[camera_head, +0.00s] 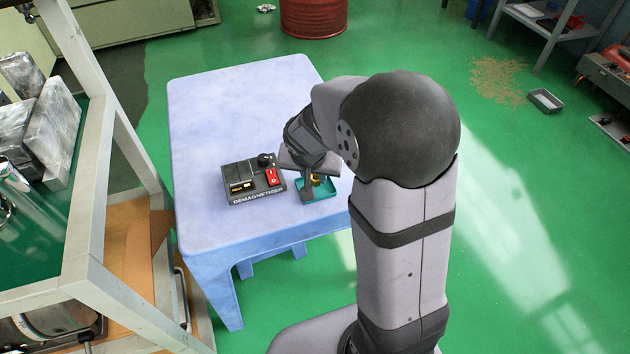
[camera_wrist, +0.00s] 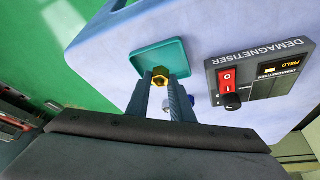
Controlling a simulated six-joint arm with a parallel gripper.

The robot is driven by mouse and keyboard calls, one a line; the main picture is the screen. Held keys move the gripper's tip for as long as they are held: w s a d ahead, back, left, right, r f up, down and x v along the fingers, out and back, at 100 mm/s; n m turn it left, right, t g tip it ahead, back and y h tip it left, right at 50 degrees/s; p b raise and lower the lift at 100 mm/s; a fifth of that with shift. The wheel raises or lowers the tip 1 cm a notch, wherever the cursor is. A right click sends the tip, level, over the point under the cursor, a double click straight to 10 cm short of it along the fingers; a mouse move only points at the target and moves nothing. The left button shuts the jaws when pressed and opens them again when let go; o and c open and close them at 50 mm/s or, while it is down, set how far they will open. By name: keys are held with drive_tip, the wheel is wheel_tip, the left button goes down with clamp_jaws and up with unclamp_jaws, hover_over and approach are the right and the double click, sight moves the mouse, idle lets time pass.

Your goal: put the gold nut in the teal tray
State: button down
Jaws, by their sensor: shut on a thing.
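The gold nut (camera_wrist: 160,72) sits between the fingertips of my gripper (camera_wrist: 160,82) in the wrist view. My gripper is shut on it. In the head view the nut shows as a small gold patch (camera_head: 317,179) beside my gripper (camera_head: 311,190). The teal tray (camera_wrist: 150,57) is a shallow square dish on the table. In the wrist view the nut overlaps the tray's near side. In the head view the tray (camera_head: 325,193) is partly hidden by my gripper, which is over it. I cannot tell whether the nut touches the tray.
A black demagnetiser (camera_head: 240,196) with a red switch and a dark knob stands left of the tray on the pale blue table (camera_head: 230,110). In the wrist view a small blue and silver thing (camera_wrist: 192,100) is partly hidden beside a finger. The table's far part is clear.

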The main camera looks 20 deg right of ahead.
drive_tip(key=shift+f, duration=1)
drive_tip(key=shift+f+b, duration=0.15)
drive_tip(key=shift+b, duration=0.2)
drive_tip(key=c, duration=1.6)
unclamp_jaws()
drive_tip(key=shift+o, duration=0.2)
drive_tip(key=shift+r+p, duration=0.35)
drive_tip(key=shift+r, duration=0.15)
drive_tip(key=p+v, duration=0.2)
drive_tip(key=v, duration=0.9)
drive_tip(key=s+a+f+n+g+y, duration=0.1)
drive_tip(key=s+f+n+g, duration=0.1)
drive_tip(key=s, duration=0.6)
drive_tip(key=s+a+f+n+g+y, duration=0.1)
drive_tip(key=s+f+n, duration=0.3)
drive_tip(key=s, duration=0.4)
drive_tip(key=shift+f+g, duration=0.6)
drive_tip(key=shift+f, duration=0.05)
